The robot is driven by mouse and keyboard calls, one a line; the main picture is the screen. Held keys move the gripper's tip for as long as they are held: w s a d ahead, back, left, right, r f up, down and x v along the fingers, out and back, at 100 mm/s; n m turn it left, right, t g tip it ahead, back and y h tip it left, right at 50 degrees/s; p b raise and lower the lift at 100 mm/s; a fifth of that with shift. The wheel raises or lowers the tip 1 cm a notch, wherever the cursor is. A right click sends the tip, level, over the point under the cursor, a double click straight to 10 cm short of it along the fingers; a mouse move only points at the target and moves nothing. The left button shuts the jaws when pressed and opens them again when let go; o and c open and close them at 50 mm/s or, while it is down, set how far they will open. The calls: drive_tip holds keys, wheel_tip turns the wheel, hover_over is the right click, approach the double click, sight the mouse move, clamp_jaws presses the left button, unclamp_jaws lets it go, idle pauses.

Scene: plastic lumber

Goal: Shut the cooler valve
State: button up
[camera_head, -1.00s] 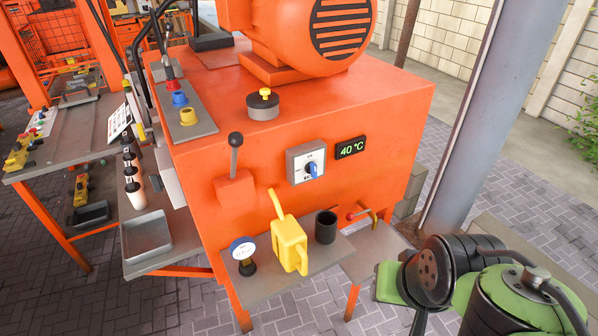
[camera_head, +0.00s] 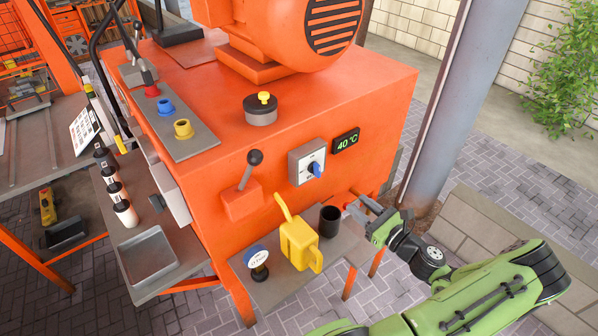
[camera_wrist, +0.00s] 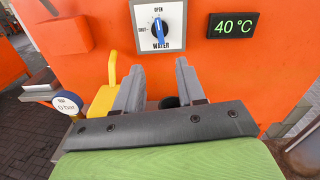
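The valve is a blue knob (camera_head: 316,169) on a pale square plate on the front of the orange machine. In the wrist view the knob (camera_wrist: 159,31) stands upright under the word OPEN, with SHUT at the left and WATER below.
A 40 °C display (camera_head: 346,140) sits right of the plate. A yellow can (camera_head: 299,244), a dark cup (camera_head: 329,221) and a gauge (camera_head: 257,262) stand on the shelf below. A lever (camera_head: 248,172) sticks out at the left. A grey post (camera_head: 460,110) rises at the right.

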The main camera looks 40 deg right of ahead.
sight(320, 173)
drive_tip(key=w, duration=1.5)
drive_tip(key=shift+w+a+p, duration=0.15)
drive_tip(key=shift+p, duration=0.25)
clamp_jaws()
